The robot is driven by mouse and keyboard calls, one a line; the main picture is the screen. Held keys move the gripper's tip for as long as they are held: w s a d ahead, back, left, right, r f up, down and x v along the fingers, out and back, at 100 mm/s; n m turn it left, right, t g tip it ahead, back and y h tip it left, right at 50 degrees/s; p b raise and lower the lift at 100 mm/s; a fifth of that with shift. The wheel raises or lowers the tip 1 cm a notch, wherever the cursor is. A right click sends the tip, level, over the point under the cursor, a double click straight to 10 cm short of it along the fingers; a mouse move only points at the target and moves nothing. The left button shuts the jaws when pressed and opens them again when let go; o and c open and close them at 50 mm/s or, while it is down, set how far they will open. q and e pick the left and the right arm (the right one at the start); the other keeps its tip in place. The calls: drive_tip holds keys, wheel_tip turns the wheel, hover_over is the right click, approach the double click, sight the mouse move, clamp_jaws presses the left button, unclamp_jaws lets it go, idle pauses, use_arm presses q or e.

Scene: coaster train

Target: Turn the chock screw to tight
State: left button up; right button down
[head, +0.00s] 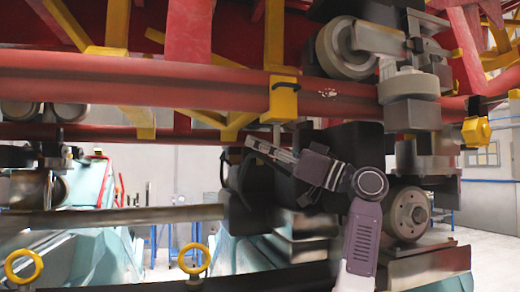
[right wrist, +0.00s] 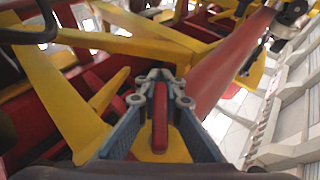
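No part that I can surely name as the chock screw shows. A yellow block (head: 283,100) is fixed on the long red rail, with a short grey stem (head: 277,130) below it. My right gripper (head: 257,147) points up and left, with its tips close below and left of that stem. In the right wrist view, the two fingers of my right gripper (right wrist: 160,82) stand close together. A narrow red bar (right wrist: 160,118) shows between them, over a yellow surface; I cannot tell whether they touch it. My left gripper is not in view.
The red rail (head: 170,82) crosses above my right gripper, with yellow braces (head: 105,72) around it. Grey wheels (head: 408,214) and metal blocks stand close at the right. A horizontal metal bar (head: 120,217) runs at the lower left, near two yellow rings (head: 194,258).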

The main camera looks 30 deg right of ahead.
drive_tip(key=s+n+g+y+p, duration=0.1)
drive_tip(key=n+g+y+p, duration=0.1)
drive_tip(key=g+y, duration=0.1)
drive_tip(key=a+n+g+y+p, duration=0.1)
drive_tip(key=n+g+y+p, duration=0.1)
drive_tip(key=g, duration=0.3)
drive_tip(key=s+a+n+g+y+p, duration=0.1)
drive_tip(key=n+g+y+p, duration=0.2)
drive_tip(key=n+g, duration=0.1)
drive_tip(key=shift+s+g+y, duration=0.3)
drive_tip(key=shift+s+g, duration=0.05)
drive_tip(key=shift+g, duration=0.25)
drive_tip(key=shift+f, duration=0.15)
drive_tip(key=c, duration=2)
unclamp_jaws()
drive_tip(key=shift+c, duration=0.2)
drive_tip(key=v, duration=0.7)
drive_tip(key=shift+d, duration=0.2)
drive_tip(key=shift+f, duration=0.1)
